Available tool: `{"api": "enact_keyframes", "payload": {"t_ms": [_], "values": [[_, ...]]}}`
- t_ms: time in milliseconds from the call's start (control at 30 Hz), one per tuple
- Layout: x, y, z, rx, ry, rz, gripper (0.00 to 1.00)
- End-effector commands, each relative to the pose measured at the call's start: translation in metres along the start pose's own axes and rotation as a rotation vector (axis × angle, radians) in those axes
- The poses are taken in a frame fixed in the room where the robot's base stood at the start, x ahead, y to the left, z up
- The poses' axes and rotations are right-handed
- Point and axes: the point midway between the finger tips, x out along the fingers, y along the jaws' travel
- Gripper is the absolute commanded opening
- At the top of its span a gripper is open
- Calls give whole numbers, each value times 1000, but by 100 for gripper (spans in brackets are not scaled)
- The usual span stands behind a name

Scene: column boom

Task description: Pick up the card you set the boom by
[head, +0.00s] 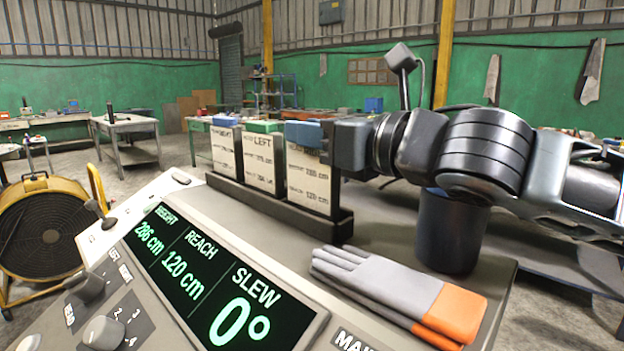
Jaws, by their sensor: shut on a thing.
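Three white printed cards stand upright in a dark rack on the console: a left card with a blue top (224,151), a middle card with a green top (261,160) and the word LEFT, and a right card with a blue top (309,180). Most of their print is too small to read surely. My gripper (322,134) comes from the right and is shut on the blue top of the right card. That card's lower edge still sits in the rack (285,210). The console display (205,270) shows height, reach 120 cm and slew 0°; the height figure is hard to read.
Grey gloves with orange cuffs (385,290) lie in front of the rack. A dark blue cup (450,232) stands under my arm. Knobs (103,332) are at the lower left. A yellow fan (42,228) stands on the floor. The space above the cards is clear.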

Motion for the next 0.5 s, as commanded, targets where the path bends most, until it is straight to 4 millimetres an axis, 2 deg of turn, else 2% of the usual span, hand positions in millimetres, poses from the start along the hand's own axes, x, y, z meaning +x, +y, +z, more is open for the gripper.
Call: {"api": "enact_keyframes", "payload": {"t_ms": [33, 233, 500], "values": [[0, 0, 0, 0, 0, 0, 19], [0, 0, 0, 0, 0, 0, 0], [0, 0, 0, -1, -1, 0, 0]]}}
